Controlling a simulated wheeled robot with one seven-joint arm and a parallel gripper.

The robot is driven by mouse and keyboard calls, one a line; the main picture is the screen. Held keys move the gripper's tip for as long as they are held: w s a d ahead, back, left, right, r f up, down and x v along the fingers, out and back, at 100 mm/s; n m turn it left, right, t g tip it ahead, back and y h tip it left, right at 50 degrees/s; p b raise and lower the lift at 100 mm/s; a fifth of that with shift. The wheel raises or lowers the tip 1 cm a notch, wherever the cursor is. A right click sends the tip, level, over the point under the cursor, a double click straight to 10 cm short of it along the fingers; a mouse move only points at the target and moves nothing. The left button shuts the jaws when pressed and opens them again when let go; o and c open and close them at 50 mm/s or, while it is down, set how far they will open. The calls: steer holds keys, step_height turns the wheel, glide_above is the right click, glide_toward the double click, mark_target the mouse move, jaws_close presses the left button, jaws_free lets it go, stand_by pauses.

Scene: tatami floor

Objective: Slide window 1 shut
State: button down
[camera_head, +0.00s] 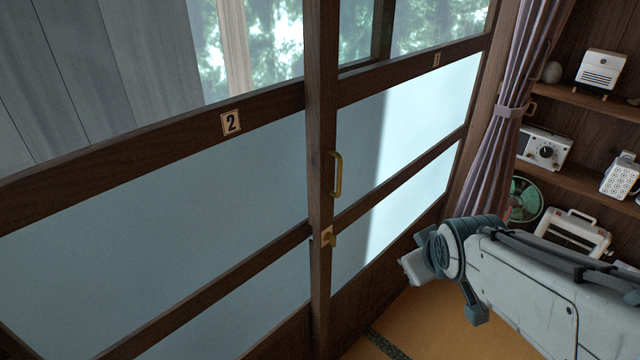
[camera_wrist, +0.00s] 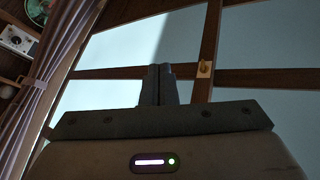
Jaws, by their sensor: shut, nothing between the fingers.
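Window 1 (camera_head: 400,150) is the right-hand sliding panel, dark wood with pale frosted panes; its small label (camera_head: 436,60) is hard to read. The central dark stile (camera_head: 321,120) carries a brass pull handle (camera_head: 336,175) and, lower, a brass catch (camera_head: 328,237). I cannot tell how far the panel stands open. Contact with the window is not visible.
Window 2 (camera_head: 150,210), with its label (camera_head: 231,122), fills the left. A tied curtain (camera_head: 505,130) hangs at the right. Beyond it, shelves (camera_head: 580,180) hold a radio (camera_head: 545,148) and a green fan (camera_head: 524,200). Tatami floor (camera_head: 420,325) shows below.

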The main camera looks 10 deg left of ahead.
steer(key=w+a+f+n+t+y+b, duration=0.2)
steer(key=w+a+f+n+t+b, duration=0.1)
steer(key=w+a+n, duration=0.2)
steer(key=n+t+y+b, duration=0.5)
steer(key=n+y, duration=0.4)
steer(key=n, duration=0.5)
glide_toward(314, 193)
steer(key=s+a+r+g+b, duration=0.1)
steer(key=s+a+r, duration=0.15)
steer(key=s, duration=0.35)
steer(key=p+x, duration=0.1)
steer(key=x, duration=0.9)
steer(key=shift+w+d+r, duration=0.15)
steer(key=shift+w, duration=0.1)
steer(key=shift+w+d+p, duration=0.4)
steer(key=shift+w+d, duration=0.95)
steer(key=shift+w, duration=0.1)
steer(key=shift+w, duration=0.1)
